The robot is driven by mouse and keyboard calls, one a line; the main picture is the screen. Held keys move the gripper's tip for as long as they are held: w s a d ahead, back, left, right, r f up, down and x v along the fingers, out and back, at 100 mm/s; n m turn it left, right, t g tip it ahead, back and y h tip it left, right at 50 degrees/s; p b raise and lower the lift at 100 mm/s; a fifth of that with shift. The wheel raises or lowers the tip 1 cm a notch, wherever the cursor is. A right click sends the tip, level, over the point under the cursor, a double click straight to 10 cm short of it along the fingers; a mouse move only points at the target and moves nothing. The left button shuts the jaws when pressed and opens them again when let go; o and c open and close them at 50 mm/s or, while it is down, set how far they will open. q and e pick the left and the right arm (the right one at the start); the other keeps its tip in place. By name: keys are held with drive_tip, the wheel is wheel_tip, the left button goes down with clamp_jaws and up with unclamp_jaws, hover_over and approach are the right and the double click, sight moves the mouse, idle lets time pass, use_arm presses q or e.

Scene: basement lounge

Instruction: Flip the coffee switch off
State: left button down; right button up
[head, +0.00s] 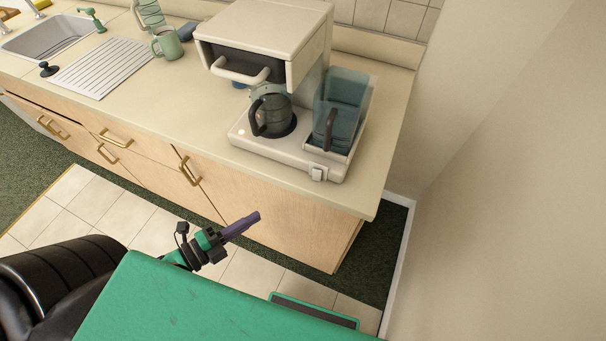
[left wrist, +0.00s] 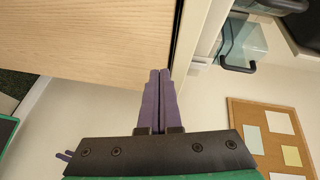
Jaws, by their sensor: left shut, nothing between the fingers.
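A cream coffee machine (head: 262,30) stands on the counter near its right end. A dark glass pot (head: 272,115) sits on its base under the brew head. A small pale switch (head: 319,174) is on the front edge of the base, at the right. A small light glows (head: 241,132) at the base's left. My left gripper (head: 256,216) is shut and empty, in front of the cabinet and below the counter edge, apart from the switch. In the left wrist view its two purple fingers (left wrist: 159,74) are together, near the wooden cabinet front. My right gripper is not seen.
A clear water tank (head: 343,105) stands on the machine's right side. A green mug (head: 167,44) and a sink (head: 45,37) are farther left on the counter (head: 190,110). A wall closes off the right. A corkboard (left wrist: 275,135) shows in the left wrist view.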

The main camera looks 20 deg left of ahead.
use_arm(q)
drive_tip(key=s+d+r+m+g+h, duration=0.1)
drive_tip(key=d+r+m+h, duration=0.2)
drive_tip(key=r, duration=0.4)
drive_tip(key=shift+s+d+r+m+h, duration=0.15)
drive_tip(key=shift+s+d+m+h, duration=0.2)
drive_tip(key=shift+m, duration=0.35)
drive_tip(key=p, duration=0.3)
approach(319, 177)
drive_tip(key=d, duration=0.4)
drive_tip(key=w, duration=0.1)
drive_tip(key=w+p, duration=0.1)
drive_tip(key=w, duration=0.1)
drive_tip(key=shift+d+r, duration=0.15)
drive_tip(key=shift+r, duration=0.2)
drive_tip(key=shift+w+f, duration=0.15)
drive_tip(key=shift+w, duration=0.35)
